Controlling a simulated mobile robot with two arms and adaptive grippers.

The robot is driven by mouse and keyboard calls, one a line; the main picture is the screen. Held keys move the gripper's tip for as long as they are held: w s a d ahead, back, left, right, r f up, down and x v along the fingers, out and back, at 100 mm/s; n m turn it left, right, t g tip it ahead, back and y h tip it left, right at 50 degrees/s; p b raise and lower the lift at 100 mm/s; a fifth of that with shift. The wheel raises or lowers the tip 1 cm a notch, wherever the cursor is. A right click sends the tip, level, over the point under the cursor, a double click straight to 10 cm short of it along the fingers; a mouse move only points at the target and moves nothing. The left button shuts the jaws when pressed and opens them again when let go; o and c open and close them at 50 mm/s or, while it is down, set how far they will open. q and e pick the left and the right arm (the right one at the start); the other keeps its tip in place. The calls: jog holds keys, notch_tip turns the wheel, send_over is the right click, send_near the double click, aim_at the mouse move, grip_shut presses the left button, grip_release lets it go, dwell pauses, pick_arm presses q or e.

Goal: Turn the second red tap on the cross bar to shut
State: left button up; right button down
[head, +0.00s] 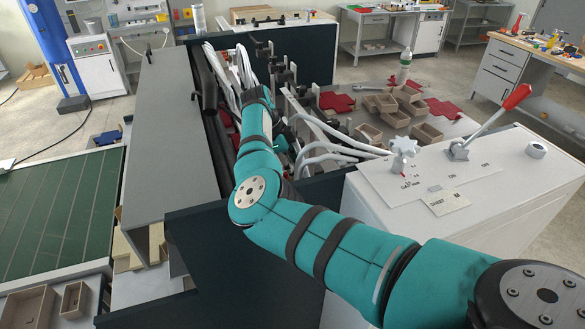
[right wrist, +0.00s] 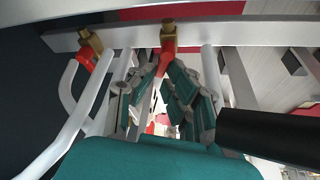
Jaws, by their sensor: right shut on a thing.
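In the right wrist view, the silver cross bar (right wrist: 225,34) runs across the top. Two brass taps with red handles sit on it, one tap (right wrist: 88,46) at the left and another tap (right wrist: 168,44) near the middle. My right gripper (right wrist: 165,88) has its teal, grey-tipped fingers around the red handle of the middle tap and is shut on it. The handle's lower end is partly hidden between the fingers. In the head view my right arm reaches over the machine and hides the taps. My left gripper is not in view.
White hoses (right wrist: 85,125) run close beside the gripper at the left, and a black cylinder (right wrist: 265,135) lies close at the right. In the head view a white control cabinet (head: 480,190) with a red lever (head: 505,105) stands right of the arm. A grey panel (head: 175,150) lies left.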

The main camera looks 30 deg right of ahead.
jog(key=shift+f+m+b, duration=0.1)
jog(key=shift+m+b, duration=0.5)
jog(key=shift+b, duration=0.4)
jog(key=m+b, duration=0.1)
jog(key=b, duration=0.1)
jog(key=m+g+y+b, duration=0.1)
jog(key=m, duration=0.1)
jog(key=m+y+b, duration=0.1)
jog(key=m+b, duration=0.1)
jog(key=shift+s+a+b, duration=0.3)
jog(key=shift+a, duration=0.05)
jog(key=shift+a+m+g+y+b, duration=0.1)
jog(key=shift+m+g+y+b, duration=0.3)
jog(key=shift+m, duration=0.5)
jog(key=shift+s+a+m+b, duration=0.15)
jog(key=shift+m+b, duration=0.25)
jog(key=shift+m, duration=0.5)
jog(key=shift+a+m+y, duration=0.2)
jog(key=shift+m+y, duration=0.25)
jog(key=shift+m, duration=0.45)
jog(key=shift+a+m+y, duration=0.15)
jog(key=shift+m+y, duration=0.3)
jog(key=shift+m, duration=0.45)
